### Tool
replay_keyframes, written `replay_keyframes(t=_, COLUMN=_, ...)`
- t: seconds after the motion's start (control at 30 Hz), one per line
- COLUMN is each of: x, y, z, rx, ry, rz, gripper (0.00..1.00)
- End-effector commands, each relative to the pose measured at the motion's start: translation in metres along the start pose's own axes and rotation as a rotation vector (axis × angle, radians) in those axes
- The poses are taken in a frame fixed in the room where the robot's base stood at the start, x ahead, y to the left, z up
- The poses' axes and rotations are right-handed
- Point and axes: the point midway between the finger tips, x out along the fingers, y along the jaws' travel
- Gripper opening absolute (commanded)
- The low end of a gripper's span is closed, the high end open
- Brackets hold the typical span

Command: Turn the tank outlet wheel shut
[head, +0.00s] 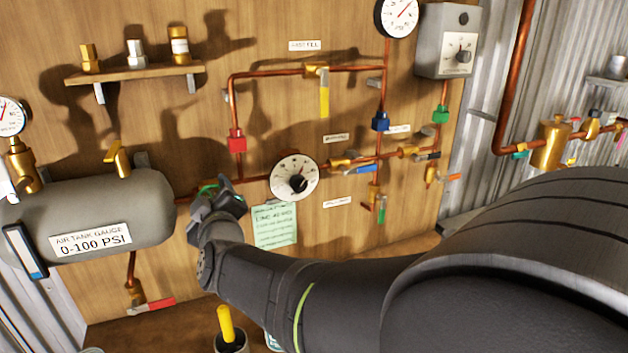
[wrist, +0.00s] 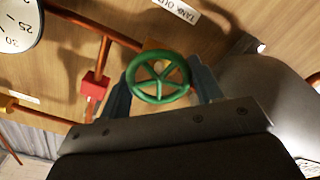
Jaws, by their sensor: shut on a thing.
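The tank outlet wheel is a green spoked handwheel (wrist: 158,79) on a copper pipe, below a partly cut-off tank outlet label (wrist: 178,10) in the wrist view. My gripper (wrist: 161,84) is shut on the wheel, with one dark finger on each side of its rim. In the head view my gripper (head: 215,196) is at the pipe just right of the grey air tank (head: 130,198). Only a small green part of the wheel (head: 208,188) shows there; the rest is hidden behind my gripper. How far the wheel is turned cannot be told.
A white dial gauge (head: 294,178) sits on the board right of my gripper. A green paper note (head: 275,225) hangs below it. A red block (head: 237,141) is on the pipe above. A yellow-handled thing (head: 225,325) stands below my arm. Several coloured lever valves are further right.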

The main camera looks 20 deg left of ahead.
Motion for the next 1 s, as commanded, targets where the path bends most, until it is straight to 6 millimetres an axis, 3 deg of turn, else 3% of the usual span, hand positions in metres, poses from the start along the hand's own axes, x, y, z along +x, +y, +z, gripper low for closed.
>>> replay_keyframes(t=0.43, x=-0.0001, y=0.0, z=0.001, rx=0.075, ry=-0.002, rz=-0.001, gripper=0.36)
replay_keyframes(t=0.47, x=-0.0001, y=0.0, z=0.001, rx=0.075, ry=-0.002, rz=-0.001, gripper=0.61)
replay_keyframes(t=0.57, x=-0.0001, y=0.0, z=0.0009, rx=0.074, ry=-0.002, rz=-0.001, gripper=0.8)
replay_keyframes(t=1.0, x=-0.0094, y=0.0005, z=-0.0002, rx=0.074, ry=0.0, rz=0.0, gripper=0.8)
